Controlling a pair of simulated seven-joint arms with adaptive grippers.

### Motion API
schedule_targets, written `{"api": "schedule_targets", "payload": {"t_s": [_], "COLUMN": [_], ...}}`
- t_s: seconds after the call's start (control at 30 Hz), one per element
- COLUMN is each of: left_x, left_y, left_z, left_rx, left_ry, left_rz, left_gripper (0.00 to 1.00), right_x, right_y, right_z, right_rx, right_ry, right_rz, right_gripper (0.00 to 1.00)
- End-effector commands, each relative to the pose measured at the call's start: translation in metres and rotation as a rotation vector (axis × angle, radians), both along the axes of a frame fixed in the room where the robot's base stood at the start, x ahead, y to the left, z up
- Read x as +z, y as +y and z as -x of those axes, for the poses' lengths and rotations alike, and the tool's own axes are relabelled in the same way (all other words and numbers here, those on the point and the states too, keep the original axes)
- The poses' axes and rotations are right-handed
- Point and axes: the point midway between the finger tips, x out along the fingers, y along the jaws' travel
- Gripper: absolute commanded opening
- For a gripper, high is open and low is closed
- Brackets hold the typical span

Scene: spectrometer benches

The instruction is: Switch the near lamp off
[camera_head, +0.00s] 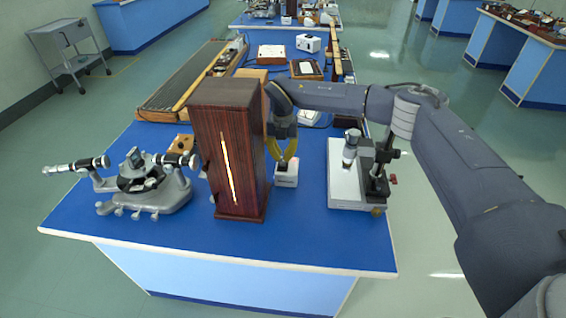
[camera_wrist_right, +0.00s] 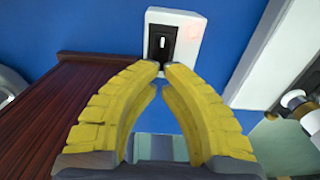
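The near lamp (camera_head: 228,150) is a tall dark wooden housing with a bright lit slit in its front face. It also shows in the right wrist view (camera_wrist_right: 62,112) at the left. Beside it on the blue bench is a small white switch box (camera_head: 286,178). In the right wrist view the switch box (camera_wrist_right: 186,43) has a black slot with a small lever and a faint red glow at its corner. My right gripper (camera_head: 283,160) has yellow fingers, tips almost together with nothing between them, just over the box; contact is unclear. My left gripper is out of view.
A spectrometer (camera_head: 145,183) stands left of the lamp. A microscope-like instrument on a white base (camera_head: 345,190) stands to the right. More boxes and a long wooden tray (camera_head: 180,88) lie behind. The bench front edge (camera_head: 215,248) is clear.

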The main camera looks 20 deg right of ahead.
Motion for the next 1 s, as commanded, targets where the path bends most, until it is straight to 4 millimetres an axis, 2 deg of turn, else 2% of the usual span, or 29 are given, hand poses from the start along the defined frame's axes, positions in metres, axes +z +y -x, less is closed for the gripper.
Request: {"api": "schedule_targets", "payload": {"t_s": [1.0], "left_x": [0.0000], "left_y": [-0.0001], "left_z": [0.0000], "left_rx": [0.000], "left_ry": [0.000], "left_rz": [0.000], "left_gripper": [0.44], "right_x": [-0.0069], "right_y": [0.0000], "right_z": [-0.0002], "right_rx": [0.000], "right_ry": [0.000], "right_rz": [0.000], "right_gripper": [0.00]}}
